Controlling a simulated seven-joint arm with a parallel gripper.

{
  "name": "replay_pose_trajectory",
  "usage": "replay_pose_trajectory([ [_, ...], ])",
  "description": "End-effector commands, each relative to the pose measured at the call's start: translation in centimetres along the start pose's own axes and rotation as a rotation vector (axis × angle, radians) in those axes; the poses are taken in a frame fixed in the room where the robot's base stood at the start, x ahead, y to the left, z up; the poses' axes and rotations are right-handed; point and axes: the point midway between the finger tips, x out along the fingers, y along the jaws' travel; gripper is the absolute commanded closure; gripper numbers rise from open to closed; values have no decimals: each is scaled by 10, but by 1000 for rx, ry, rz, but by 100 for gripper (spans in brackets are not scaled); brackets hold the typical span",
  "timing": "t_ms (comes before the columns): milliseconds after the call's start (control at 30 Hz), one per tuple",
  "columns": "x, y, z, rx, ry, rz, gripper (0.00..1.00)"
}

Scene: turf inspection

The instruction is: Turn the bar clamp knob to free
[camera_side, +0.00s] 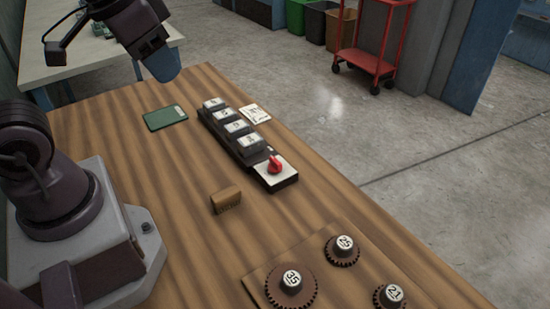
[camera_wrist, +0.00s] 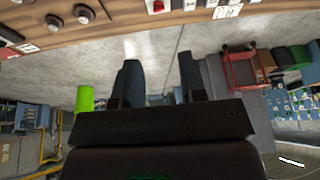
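The red knob (camera_side: 274,164) sits on a white plate at the near end of a dark bar (camera_side: 247,154) on the wooden table. The bar carries several blocks with white labels. The knob's pointer direction is too small to read surely. The knob also shows at the top edge of the wrist view (camera_wrist: 158,6). My gripper (camera_side: 163,73) is at the upper left in the side view, raised and well apart from the knob. In the wrist view its two fingers (camera_wrist: 158,62) stand wide apart with nothing between them.
A small brown block (camera_side: 226,200) stands in front of the bar. A green card (camera_side: 165,118) and a white paper (camera_side: 254,113) lie at the far end. A wooden board (camera_side: 318,293) with gears is at the near right. A red cart (camera_side: 368,55) stands on the floor beyond.

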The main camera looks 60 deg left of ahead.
Motion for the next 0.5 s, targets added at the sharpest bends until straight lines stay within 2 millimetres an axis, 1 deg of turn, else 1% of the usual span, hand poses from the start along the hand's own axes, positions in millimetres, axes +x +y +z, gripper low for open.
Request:
replay_pose_trajectory([
  [33,12,-3,-5,0,-60,-19,62],
  [133,34,-6,-18,49,-160,-49,62],
  [233,59,-9,-32,160,-251,-56,62],
  [367,97,-10,-49,356,-349,-21,62],
  [500,142,-7,-67,609,-417,71,62],
])
